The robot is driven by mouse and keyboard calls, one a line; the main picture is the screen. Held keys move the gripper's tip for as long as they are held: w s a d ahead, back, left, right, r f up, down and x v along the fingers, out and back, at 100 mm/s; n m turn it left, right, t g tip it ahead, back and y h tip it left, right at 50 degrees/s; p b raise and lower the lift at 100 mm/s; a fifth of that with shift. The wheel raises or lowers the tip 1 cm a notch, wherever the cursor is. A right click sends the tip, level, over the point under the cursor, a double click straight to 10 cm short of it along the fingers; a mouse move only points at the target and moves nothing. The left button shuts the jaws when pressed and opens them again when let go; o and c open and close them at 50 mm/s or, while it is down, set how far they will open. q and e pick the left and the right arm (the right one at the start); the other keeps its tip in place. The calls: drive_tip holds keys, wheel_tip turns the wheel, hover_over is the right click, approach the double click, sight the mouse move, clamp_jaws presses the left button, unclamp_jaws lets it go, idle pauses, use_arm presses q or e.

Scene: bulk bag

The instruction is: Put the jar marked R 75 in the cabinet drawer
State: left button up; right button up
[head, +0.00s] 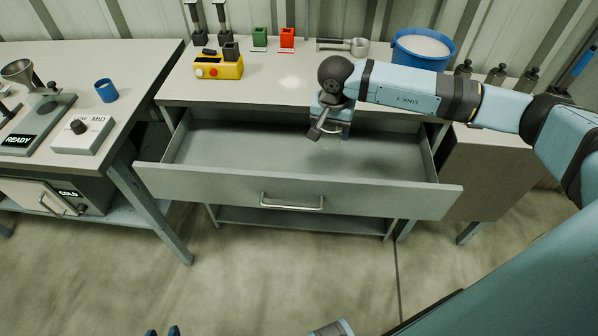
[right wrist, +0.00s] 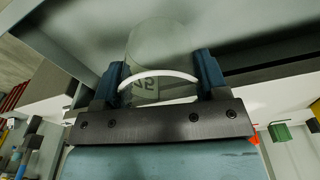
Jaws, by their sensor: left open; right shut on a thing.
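The cabinet drawer (head: 230,187) is pulled well open under the middle bench, and its visible floor is bare. My right gripper (head: 333,130) is over the back right part of the drawer, pointing down. In the right wrist view its blue fingers (right wrist: 160,80) are shut on a pale, see-through jar (right wrist: 156,42) with a white curved edge. Dark marking shows on the jar, upside down and partly hidden, so I cannot read it fully. I cannot tell whether the jar touches the drawer floor. My left gripper (head: 162,331) shows only its fingertips at the bottom edge, apart and empty.
On the bench stand a yellow box (head: 218,68), a green holder (head: 260,37), a red holder (head: 287,37), a metal scoop (head: 343,45) and a blue tub (head: 423,47). A blue cup (head: 106,90) is on the left table. The drawer's left half is free.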

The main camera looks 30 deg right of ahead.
drive_tip(key=w+d+m+b, duration=0.2)
drive_tip(key=w+d+m, duration=0.1)
wheel_tip(320, 180, down, 14)
drive_tip(key=shift+d+f, duration=0.1)
drive_tip(key=shift+f, duration=0.1)
wheel_tip(320, 180, down, 4)
drive_tip(key=shift+s+r, duration=0.1)
drive_tip(key=shift+f, duration=0.35)
use_arm(q)
drive_tip(key=f, duration=0.1)
drive_tip(key=d+f, duration=0.1)
drive_tip(key=shift+w+f, duration=0.1)
drive_tip(key=shift+f, duration=0.2)
